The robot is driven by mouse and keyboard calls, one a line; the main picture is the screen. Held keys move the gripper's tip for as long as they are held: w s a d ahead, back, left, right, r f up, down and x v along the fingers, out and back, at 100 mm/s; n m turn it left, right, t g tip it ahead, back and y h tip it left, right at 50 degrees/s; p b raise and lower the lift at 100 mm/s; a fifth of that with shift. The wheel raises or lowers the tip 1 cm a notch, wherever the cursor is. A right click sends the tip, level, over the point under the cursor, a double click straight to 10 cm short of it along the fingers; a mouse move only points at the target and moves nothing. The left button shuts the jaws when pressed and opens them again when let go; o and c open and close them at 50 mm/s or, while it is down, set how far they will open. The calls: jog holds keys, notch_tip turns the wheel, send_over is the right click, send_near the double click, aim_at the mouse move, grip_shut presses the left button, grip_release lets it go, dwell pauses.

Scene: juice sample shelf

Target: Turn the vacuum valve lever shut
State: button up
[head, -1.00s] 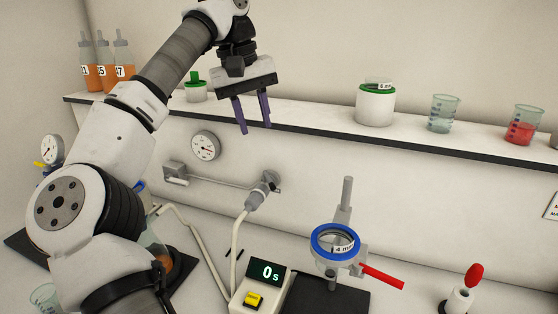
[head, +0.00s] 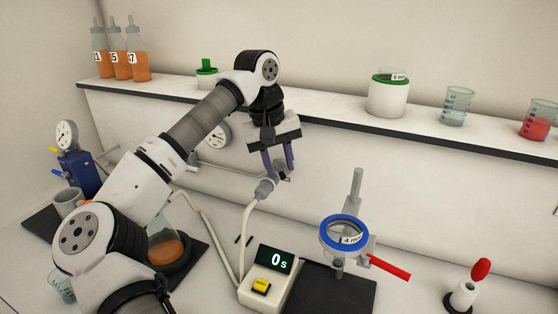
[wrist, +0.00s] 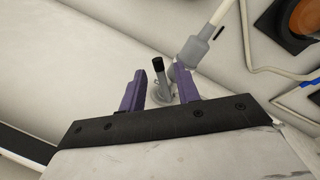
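The wall valve (head: 285,178) sits below the shelf, joined to a grey hose fitting (head: 264,189). In the wrist view its small lever with a black end (wrist: 158,66) points up between the fingers, and the grey fitting (wrist: 193,50) is beside the right finger. My gripper (head: 279,171) hangs fingers-down in front of the valve and hides part of it. In the wrist view my gripper (wrist: 159,70) is open, with a purple finger on each side of the lever and gaps showing. I cannot tell whether a finger touches it.
The shelf (head: 330,125) runs along the wall behind my arm, with bottles (head: 118,65), a green-rimmed jar (head: 388,98) and beakers (head: 455,105). A timer box (head: 266,280), a blue ring clamp (head: 344,232) with a red handle, and a flask (head: 166,247) stand on the bench.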

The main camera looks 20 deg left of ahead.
jog(key=shift+f, duration=0.15)
jog(key=shift+c, duration=0.2)
grip_shut()
jog(key=shift+d, duration=0.1)
jog(key=shift+w+d+n+b, duration=0.25)
jog(key=shift+n+b, duration=0.1)
jog(key=shift+n, duration=0.45)
jog(key=shift+o, duration=0.2)
grip_release()
